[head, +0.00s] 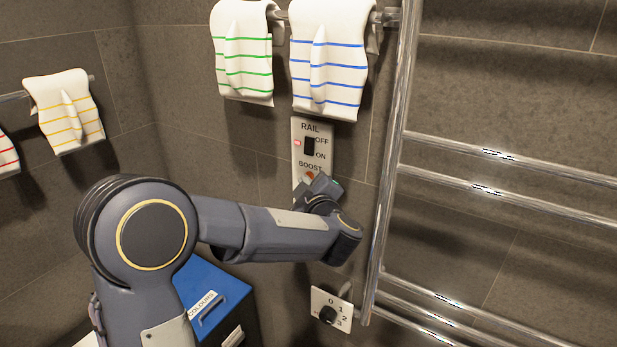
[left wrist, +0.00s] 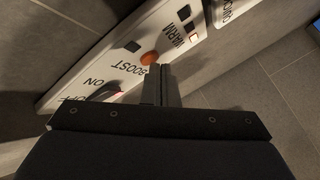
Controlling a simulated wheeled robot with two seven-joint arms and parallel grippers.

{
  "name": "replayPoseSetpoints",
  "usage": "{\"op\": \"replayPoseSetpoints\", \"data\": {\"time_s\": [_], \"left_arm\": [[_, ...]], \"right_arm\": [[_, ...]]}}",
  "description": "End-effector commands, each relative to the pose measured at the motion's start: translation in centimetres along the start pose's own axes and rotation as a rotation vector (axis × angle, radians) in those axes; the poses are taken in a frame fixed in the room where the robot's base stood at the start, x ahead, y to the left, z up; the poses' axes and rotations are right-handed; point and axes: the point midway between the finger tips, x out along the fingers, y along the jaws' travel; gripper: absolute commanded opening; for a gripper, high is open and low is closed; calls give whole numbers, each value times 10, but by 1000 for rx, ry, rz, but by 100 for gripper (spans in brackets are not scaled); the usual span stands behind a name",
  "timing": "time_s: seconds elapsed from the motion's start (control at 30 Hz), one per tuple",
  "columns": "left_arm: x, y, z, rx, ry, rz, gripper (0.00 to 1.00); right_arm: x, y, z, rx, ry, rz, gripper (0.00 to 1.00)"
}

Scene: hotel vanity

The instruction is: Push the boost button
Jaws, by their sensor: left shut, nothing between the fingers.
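The white control panel (head: 298,160) is on the tiled wall, marked RAIL, OFF, ON and BOOST. The round orange boost button (head: 309,175) shows under the BOOST label, just above my gripper. It also shows in the left wrist view (left wrist: 149,58), beside the fingertips. My left gripper (head: 316,186) is shut and empty, its tips at the lower part of the panel. The shut fingers point at the panel in the left wrist view (left wrist: 160,72), very close to the button; I cannot tell whether they touch it. My right gripper is out of view.
A chrome towel rail (head: 391,150) stands close right of my gripper. Striped towels (head: 328,60) hang above the panel. A dial plate (head: 319,299) and a blue COLOURS box (head: 229,287) are below.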

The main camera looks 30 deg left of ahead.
Motion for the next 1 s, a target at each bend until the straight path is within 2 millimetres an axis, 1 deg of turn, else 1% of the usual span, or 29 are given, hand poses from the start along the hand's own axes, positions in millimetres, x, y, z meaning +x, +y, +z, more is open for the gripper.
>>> {"op": "replayPoseSetpoints", "data": {"time_s": [0.37,0.67,1.0], "left_arm": [[1,1,1,0,0,0,0],[-7,-5,-4,0,-1,1,0],[-9,-7,-6,0,-1,0,0]], "right_arm": [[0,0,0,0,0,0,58],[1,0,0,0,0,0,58],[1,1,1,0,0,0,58]]}}
